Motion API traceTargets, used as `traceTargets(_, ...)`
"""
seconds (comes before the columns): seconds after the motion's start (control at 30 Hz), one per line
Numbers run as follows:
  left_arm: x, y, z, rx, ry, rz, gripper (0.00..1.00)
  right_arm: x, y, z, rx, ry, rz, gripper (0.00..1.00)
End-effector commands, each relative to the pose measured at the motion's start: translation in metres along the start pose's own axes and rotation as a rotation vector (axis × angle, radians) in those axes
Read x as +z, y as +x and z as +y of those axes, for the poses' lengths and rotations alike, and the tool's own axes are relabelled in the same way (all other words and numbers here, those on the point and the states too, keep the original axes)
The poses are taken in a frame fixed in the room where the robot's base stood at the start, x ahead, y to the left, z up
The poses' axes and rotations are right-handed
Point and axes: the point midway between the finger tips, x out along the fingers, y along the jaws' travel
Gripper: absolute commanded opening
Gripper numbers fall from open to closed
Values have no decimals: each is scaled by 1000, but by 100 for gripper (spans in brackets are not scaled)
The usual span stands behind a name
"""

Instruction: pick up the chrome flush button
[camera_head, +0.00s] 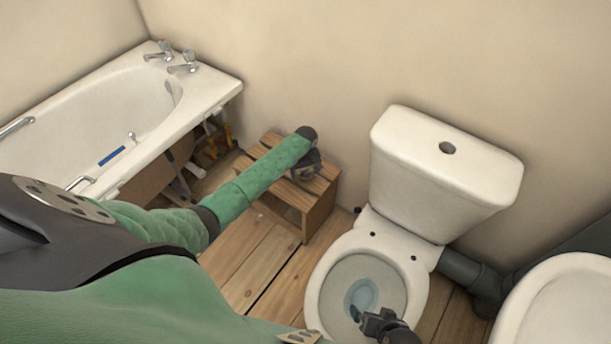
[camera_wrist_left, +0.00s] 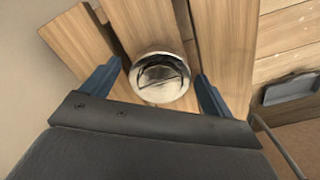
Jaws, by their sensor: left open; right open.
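The chrome flush button (camera_wrist_left: 160,78) shows in the left wrist view as a round, shiny disc on the slatted wooden stool (camera_wrist_left: 220,40). It lies between the two blue fingers of my left gripper (camera_wrist_left: 159,69), which is open with a gap on each side of it. I cannot tell the height of the fingers over the slats. In the head view my left gripper (camera_head: 306,168) is over the stool (camera_head: 320,205), and the button is hidden by the gripper and arm. My right gripper (camera_head: 372,321) is open over the toilet bowl, far from the button.
The white cistern (camera_head: 410,150) has a dark round hole in its lid, behind the toilet bowl (camera_head: 325,285). A bathtub (camera_head: 205,110) stands at the left, with exposed parts beneath it. A basin (camera_head: 565,305) is at the lower right. Bare floorboards (camera_head: 245,260) lie before the stool.

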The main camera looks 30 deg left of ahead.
Motion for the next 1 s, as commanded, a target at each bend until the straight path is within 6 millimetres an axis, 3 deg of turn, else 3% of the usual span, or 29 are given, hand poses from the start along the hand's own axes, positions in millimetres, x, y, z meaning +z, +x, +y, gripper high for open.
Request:
traceTargets(0.07, 0, 0, 0, 0, 0, 0, 85, 0, 0, 0, 0, 0, 0, 98)
traceTargets(0.33, 0, 0, 0, 0, 0, 0, 33, 0, 0, 0, 0, 0, 0, 98)
traceTargets(0.67, 0, -6, 0, 1, 0, 1, 32, -1, -1, 0, 1, 0, 2, 98)
traceTargets(0.9, 0, -45, 0, 3, 1, 3, 32, -4, -5, 0, 1, -1, 1, 98)
traceTargets(1.0, 26, -55, -3, 1, 3, -1, 32, -5, -9, -1, 0, -1, -8, 98)
